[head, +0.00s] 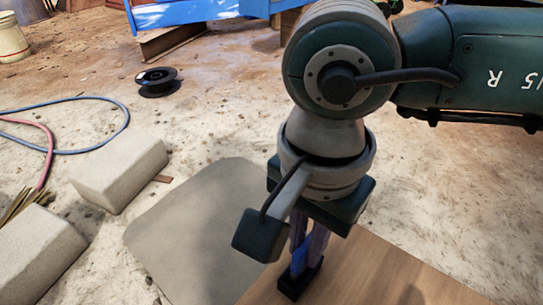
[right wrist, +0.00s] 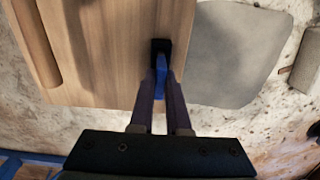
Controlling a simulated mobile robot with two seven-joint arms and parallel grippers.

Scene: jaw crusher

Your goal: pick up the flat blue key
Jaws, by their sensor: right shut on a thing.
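The flat blue key (head: 299,258) is between the two fingers of my right gripper (head: 305,250), which is shut on it. In the right wrist view the blue key (right wrist: 161,72) shows between the fingertips of the right gripper (right wrist: 161,88). One end of the key meets a small black block (right wrist: 160,46) at the edge of a wooden board (right wrist: 98,50). I cannot tell whether the key is inside the block or just above it. The fingers hide part of the key. My left gripper is not in view.
A grey mat (head: 190,225) lies beside the wooden board. Pale stone blocks (head: 118,172) stand at the left. Blue and red hoses (head: 90,150) and a black spool (head: 156,82) lie on the dusty ground farther back. The ground between them is mostly free.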

